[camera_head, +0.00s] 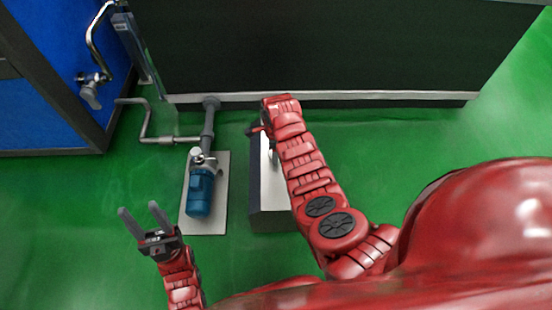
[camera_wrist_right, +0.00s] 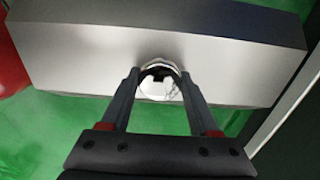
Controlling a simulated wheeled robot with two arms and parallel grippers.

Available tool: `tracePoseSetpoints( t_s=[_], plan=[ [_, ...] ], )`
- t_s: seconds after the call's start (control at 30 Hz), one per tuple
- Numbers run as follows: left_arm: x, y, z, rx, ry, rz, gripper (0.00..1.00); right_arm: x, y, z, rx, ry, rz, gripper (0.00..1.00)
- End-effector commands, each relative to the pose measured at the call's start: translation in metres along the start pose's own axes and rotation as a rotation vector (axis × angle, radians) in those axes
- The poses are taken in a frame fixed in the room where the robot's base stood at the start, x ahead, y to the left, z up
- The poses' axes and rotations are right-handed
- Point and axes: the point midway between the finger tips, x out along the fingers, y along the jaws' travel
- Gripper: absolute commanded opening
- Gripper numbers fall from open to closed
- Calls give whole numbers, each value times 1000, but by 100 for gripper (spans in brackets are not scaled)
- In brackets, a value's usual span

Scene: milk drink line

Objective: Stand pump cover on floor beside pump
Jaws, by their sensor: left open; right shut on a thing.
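The pump (camera_head: 200,192), with a blue motor and grey pipe head, sits uncovered on a pale base plate (camera_head: 221,214). The pump cover (camera_head: 270,216), a long box with dark and light grey faces, is just right of the plate, apart from it. In the right wrist view, my right gripper (camera_wrist_right: 160,82) is shut on a shiny handle on the cover's pale face (camera_wrist_right: 95,68). In the head view my right arm hides that gripper and part of the cover. I cannot tell whether the cover touches the floor. My left gripper (camera_head: 145,218) is open and empty, left of the plate.
Grey pipes (camera_head: 172,139) run from the pump toward the left wall. A dark cabinet (camera_head: 320,50) with a pale lower edge stands behind. A blue panel (camera_head: 55,65) is at the left. Green floor (camera_head: 400,130) is clear to the right.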

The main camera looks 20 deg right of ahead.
Motion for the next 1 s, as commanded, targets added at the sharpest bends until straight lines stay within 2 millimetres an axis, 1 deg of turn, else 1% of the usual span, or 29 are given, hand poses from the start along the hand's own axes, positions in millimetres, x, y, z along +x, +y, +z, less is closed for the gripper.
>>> tracePoseSetpoints(
  t_s=[0.27,0.4,0.5,0.87,0.9,0.97,1.0],
  plan=[
    [-5,0,1,0,0,0,50,0,-8,-4,0,-1,-1,0],
    [-18,1,2,2,4,6,50,23,-6,-4,0,0,5,0],
    [-25,1,2,5,13,19,50,35,-7,-4,-1,-1,1,0],
    [-23,1,1,7,17,23,50,36,-7,-4,-1,0,0,0],
    [-23,1,1,7,17,23,50,37,-7,-4,-1,0,0,67],
    [-23,1,1,7,17,23,50,37,-7,-4,-1,0,0,78],
    [-23,1,1,7,17,23,50,37,-6,-4,-1,0,1,85]
  ],
)
